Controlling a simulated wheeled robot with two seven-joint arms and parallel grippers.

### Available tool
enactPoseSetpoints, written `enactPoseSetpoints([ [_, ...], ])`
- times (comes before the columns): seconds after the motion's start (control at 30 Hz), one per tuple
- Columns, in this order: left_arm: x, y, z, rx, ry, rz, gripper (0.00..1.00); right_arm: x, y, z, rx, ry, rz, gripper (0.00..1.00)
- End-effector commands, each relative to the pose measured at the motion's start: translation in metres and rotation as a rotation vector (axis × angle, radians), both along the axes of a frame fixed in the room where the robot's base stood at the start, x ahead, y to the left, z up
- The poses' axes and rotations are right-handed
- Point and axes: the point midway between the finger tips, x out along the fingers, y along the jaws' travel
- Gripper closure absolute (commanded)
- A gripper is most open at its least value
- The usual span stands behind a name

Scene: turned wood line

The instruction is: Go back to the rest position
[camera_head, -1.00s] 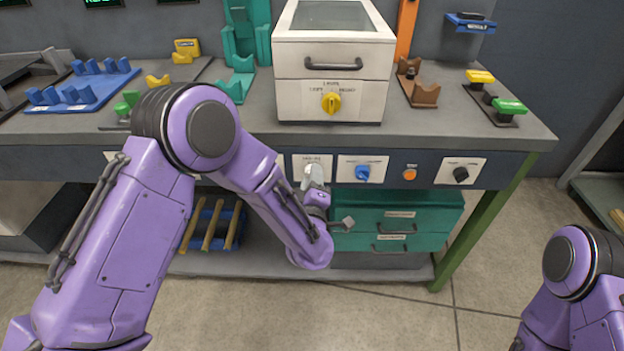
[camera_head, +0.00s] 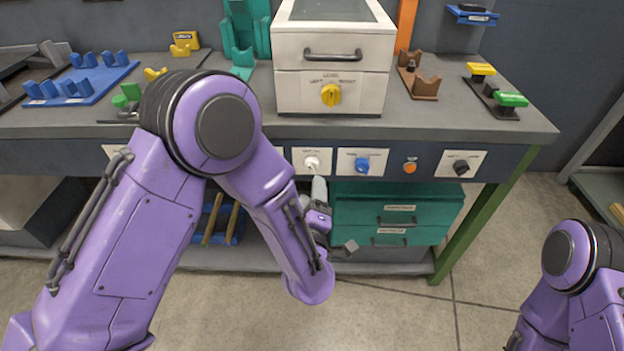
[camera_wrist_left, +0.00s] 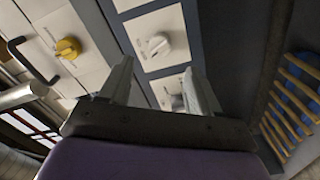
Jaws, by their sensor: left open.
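My left gripper (camera_head: 318,188) is open and empty. It hangs in front of the workbench, just below the panel with the white knob (camera_head: 312,163), and appears apart from it. In the left wrist view the two grey fingers (camera_wrist_left: 158,82) stand spread apart. A white round knob (camera_wrist_left: 156,44) shows beyond them, and a second pale knob is partly hidden by the right-hand finger. My right arm shows at the lower right of the head view, but its gripper is out of the frame.
The bench front (camera_head: 225,155) carries a blue knob (camera_head: 362,164), an orange button (camera_head: 410,167) and a black knob (camera_head: 461,167). Green drawers (camera_head: 400,212) are below. A white box with a yellow knob (camera_head: 331,95) stands on top. Open floor (camera_head: 400,318) lies in front.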

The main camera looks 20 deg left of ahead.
Motion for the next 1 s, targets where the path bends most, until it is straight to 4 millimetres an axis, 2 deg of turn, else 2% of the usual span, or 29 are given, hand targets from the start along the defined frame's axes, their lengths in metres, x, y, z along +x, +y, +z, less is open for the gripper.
enactPoseSetpoints([
  [0.1, -0.018, -0.006, 0.000, 0.001, 0.000, -0.002, 0.37, 0.000, 0.000, -0.001, 0.000, 0.000, 0.000, 0.07],
  [0.2, -0.026, -0.007, 0.000, 0.001, 0.001, -0.001, 0.37, 0.000, 0.000, -0.002, 0.000, 0.000, 0.000, 0.07],
  [0.77, -0.026, -0.012, -0.004, 0.027, 0.027, -0.025, 0.37, 0.000, 0.000, -0.002, 0.000, 0.000, 0.000, 0.07],
  [0.87, -0.026, -0.020, -0.027, 0.148, 0.169, -0.135, 0.37, 0.000, 0.000, -0.001, 0.000, 0.000, 0.000, 0.07],
  [0.93, -0.043, 0.003, -0.069, 0.290, 0.401, -0.219, 0.37, 0.000, 0.000, 0.011, 0.000, 0.000, 0.000, 0.07],
  [1.0, -0.078, 0.034, -0.113, 0.385, 0.643, -0.281, 0.37, 0.000, 0.000, 0.024, 0.000, 0.000, 0.000, 0.07],
])
